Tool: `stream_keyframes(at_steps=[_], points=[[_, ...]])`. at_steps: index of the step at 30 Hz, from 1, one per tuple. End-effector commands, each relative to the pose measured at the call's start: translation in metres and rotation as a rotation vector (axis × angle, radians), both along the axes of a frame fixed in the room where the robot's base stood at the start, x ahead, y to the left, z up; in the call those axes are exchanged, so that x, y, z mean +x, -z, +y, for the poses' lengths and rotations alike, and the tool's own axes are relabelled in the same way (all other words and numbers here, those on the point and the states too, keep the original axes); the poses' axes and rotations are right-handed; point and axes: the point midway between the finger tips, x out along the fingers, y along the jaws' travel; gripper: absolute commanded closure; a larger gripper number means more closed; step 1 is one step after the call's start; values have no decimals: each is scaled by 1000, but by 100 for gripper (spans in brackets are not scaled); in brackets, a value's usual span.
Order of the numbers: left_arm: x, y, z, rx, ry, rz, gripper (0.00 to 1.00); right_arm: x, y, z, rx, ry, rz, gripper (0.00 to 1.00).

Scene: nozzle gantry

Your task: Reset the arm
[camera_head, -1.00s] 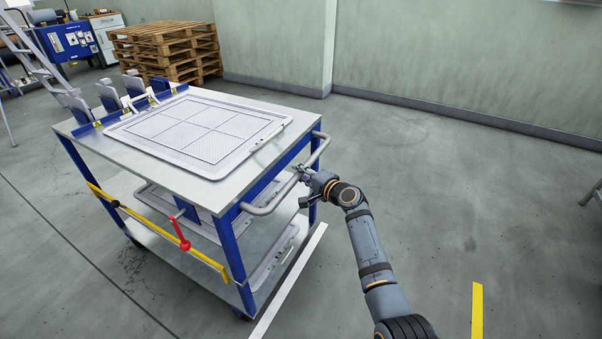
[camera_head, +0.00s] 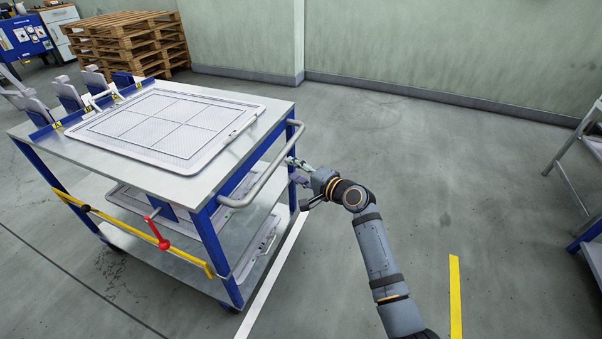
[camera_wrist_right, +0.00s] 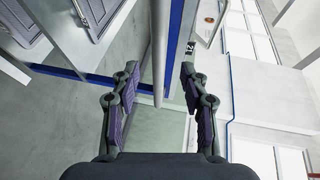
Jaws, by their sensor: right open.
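My right gripper (camera_head: 297,172) is open beside the grey push handle (camera_head: 268,168) of a blue-framed cart (camera_head: 212,240) in the head view. In the right wrist view, its two fingers (camera_wrist_right: 158,88) stand apart, and the handle bar (camera_wrist_right: 159,45) runs down the picture between them. I see no contact between the fingers and the bar. My left gripper is in neither view.
A white mesh tray (camera_head: 215,155) lies on the cart top, with more trays below. A yellow bar with a red lever (camera_head: 157,233) spans the cart's side. Wooden pallets (camera_head: 125,45) stand behind. Open floor lies right of my arm, before a grey rack (camera_head: 590,145).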

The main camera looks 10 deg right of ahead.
Motion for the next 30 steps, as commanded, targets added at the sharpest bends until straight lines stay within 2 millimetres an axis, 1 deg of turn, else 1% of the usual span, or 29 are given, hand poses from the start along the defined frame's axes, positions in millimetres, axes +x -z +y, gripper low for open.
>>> stream_keyframes(at_steps=[1, 3, 6, 20, 22, 23, 26, 27, 29, 30], points=[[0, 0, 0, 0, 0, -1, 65, -8, -1, -6, -2, 1, 0, 55], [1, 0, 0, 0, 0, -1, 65, -15, -3, -11, -1, 1, 0, 55], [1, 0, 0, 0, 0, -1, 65, -22, -4, -14, -1, 0, 1, 55], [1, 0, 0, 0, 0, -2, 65, -23, -5, -15, 1, 0, 1, 55], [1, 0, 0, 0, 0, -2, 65, -24, 3, -17, -12, 3, 10, 55], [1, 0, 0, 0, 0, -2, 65, -25, 11, -18, -26, 7, 18, 55], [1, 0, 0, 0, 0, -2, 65, -33, 63, -28, -126, 27, 74, 55], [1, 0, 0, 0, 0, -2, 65, -40, 94, -35, -187, 33, 108, 55], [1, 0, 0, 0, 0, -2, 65, -56, 144, -45, -294, 35, 162, 55], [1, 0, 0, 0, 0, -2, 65, -69, 177, -53, -370, 31, 198, 55]])
